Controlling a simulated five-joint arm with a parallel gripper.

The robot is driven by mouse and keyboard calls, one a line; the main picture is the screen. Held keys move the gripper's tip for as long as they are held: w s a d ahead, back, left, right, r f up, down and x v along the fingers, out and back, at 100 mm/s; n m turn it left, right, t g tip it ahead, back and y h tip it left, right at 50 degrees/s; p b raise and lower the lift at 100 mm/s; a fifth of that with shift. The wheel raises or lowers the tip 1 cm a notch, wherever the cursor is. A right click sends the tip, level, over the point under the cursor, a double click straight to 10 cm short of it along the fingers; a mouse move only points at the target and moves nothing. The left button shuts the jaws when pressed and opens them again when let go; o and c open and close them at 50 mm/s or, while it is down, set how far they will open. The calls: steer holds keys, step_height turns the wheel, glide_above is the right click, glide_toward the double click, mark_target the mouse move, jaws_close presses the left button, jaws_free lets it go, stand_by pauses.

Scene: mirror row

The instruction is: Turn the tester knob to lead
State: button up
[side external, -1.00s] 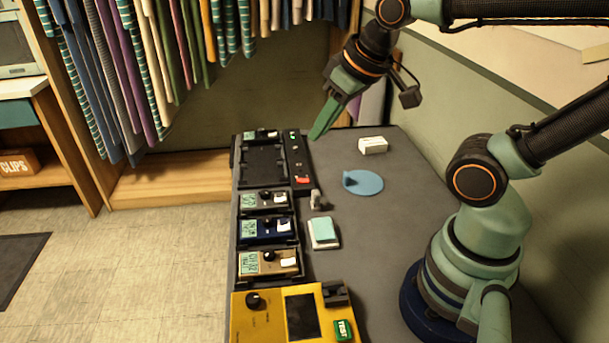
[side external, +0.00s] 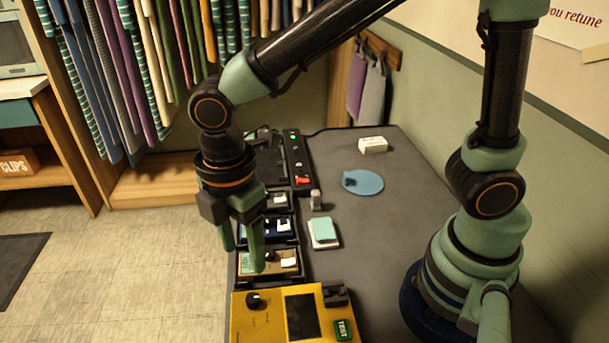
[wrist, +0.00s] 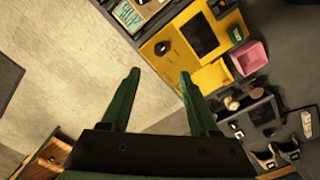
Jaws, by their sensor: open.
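The yellow tester (side external: 275,328) lies at the near end of the table with its black knob (side external: 254,300) on its left part, beside a dark screen. The wrist view also shows the tester (wrist: 183,62) and the knob (wrist: 162,47), just beyond my fingertips. The knob's pointer setting and the word lead are too small to read. My gripper (side external: 242,258) is open and empty, fingers pointing down, in front of the near pedal in the side view and short of the knob. In the wrist view its two green fingers (wrist: 159,76) are spread apart.
Several pedals, such as the tan one (side external: 284,262), sit in a black rack behind the tester, partly hidden by my arm. A green TEST button (side external: 343,330) is on the tester's right. A teal-topped block (side external: 323,231) and a blue disc (side external: 362,182) lie right of the rack.

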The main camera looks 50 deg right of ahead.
mark_target(253, 297)
step_height(253, 297, down, 12)
steer(key=shift+r, duration=0.15)
stand_by(0.3)
jaws_close()
